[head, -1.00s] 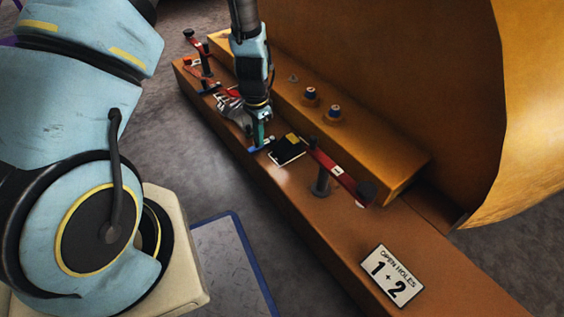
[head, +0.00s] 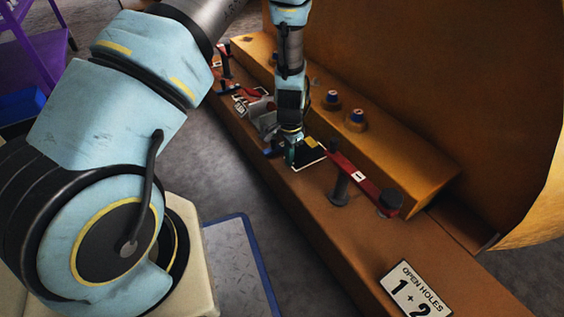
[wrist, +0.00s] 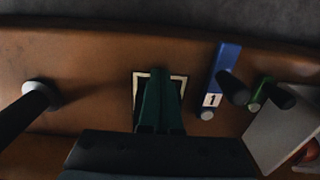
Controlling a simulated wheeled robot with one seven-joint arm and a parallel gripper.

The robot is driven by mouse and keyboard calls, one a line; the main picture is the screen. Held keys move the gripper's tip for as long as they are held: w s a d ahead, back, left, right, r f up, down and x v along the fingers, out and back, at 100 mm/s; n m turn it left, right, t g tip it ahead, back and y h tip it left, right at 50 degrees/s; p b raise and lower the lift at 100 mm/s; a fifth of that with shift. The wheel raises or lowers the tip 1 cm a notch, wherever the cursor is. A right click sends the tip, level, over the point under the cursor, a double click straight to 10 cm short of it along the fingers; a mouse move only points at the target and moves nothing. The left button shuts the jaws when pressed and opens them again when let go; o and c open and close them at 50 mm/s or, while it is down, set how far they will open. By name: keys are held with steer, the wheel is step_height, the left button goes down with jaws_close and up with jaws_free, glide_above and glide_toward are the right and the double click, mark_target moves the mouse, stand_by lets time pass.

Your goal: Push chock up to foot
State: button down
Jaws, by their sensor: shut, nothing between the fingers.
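A small yellow piece (head: 315,142), perhaps the chock, lies at the far side of a black square with a cream outline (head: 322,157). The raised orange foot (head: 400,158) of the casting runs just behind it. My gripper (head: 296,163) points down at the left part of the square, its fingers shut and empty. In the wrist view the green fingers (wrist: 160,100) lie over the cream-outlined square (wrist: 138,83), and the yellow piece is hidden. I cannot tell whether the fingertips touch anything, or whether the yellow piece touches the foot.
A blue bar marked 1 (wrist: 221,75) and a green bar (wrist: 262,88) lie beside the square. Two blue-topped studs (head: 355,116) rise from the foot. An "open holes 1+2" sign (head: 414,290) lies on the ledge.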

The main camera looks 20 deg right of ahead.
mark_target(307, 144)
steer(key=shift+d, duration=0.25)
steer(key=d+p, duration=0.1)
steer(key=d, duration=0.1)
steer(key=w+d+p, duration=0.1)
steer(key=d, duration=0.2)
steer(key=shift+r, duration=0.1)
steer(key=shift+w+d, duration=0.15)
steer(key=shift+d, duration=0.35)
